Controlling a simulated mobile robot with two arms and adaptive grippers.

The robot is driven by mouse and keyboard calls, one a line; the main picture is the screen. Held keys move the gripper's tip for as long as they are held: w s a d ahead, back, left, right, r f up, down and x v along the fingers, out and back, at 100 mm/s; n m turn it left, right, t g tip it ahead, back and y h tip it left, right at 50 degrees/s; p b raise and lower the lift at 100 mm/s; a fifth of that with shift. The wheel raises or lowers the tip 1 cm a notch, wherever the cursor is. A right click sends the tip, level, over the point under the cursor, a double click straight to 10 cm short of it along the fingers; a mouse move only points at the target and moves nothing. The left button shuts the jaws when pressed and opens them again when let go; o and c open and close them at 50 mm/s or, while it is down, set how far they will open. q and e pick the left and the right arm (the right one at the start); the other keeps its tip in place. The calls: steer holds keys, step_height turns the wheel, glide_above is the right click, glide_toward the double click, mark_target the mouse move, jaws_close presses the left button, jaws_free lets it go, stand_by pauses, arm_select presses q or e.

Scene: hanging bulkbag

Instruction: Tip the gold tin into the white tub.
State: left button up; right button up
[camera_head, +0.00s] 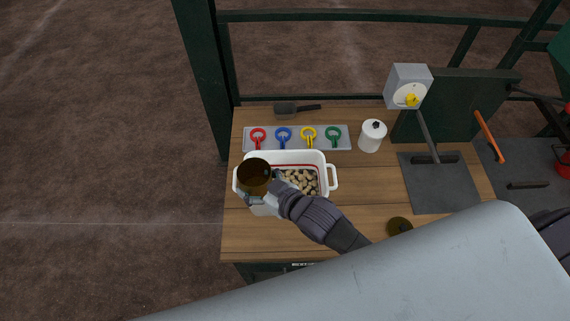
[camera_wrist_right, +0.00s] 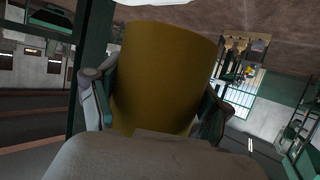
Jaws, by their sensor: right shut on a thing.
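The gold tin (camera_head: 255,174) is over the left part of the white tub (camera_head: 331,178). Its round dark-gold end faces the head camera; I cannot tell whether this is its mouth or base. My right gripper (camera_head: 262,198) is shut on the tin. In the right wrist view the tin's gold side (camera_wrist_right: 165,75) stands between the two fingers. That view is turned over, with the ground at the top. Several tan, nut-like pieces (camera_head: 302,180) lie in the tub. The tin hides the tub's left part. My left gripper is not in view.
A tray with red, blue, yellow and green rings (camera_head: 297,146) and a dark scoop (camera_head: 286,107) lie behind the tub. A white canister (camera_head: 372,136) and a grey dial scale (camera_head: 408,88) stand to the right. A dark gold disc (camera_head: 399,226) lies near the front.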

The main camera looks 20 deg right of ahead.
steer(key=shift+r, duration=0.1)
steer(key=s+a+r, duration=0.1)
steer(key=s+r, duration=0.2)
steer(key=s, duration=0.2)
steer(key=shift+s+a, duration=0.3)
steer(key=shift+s, duration=0.1)
stand_by(0.4)
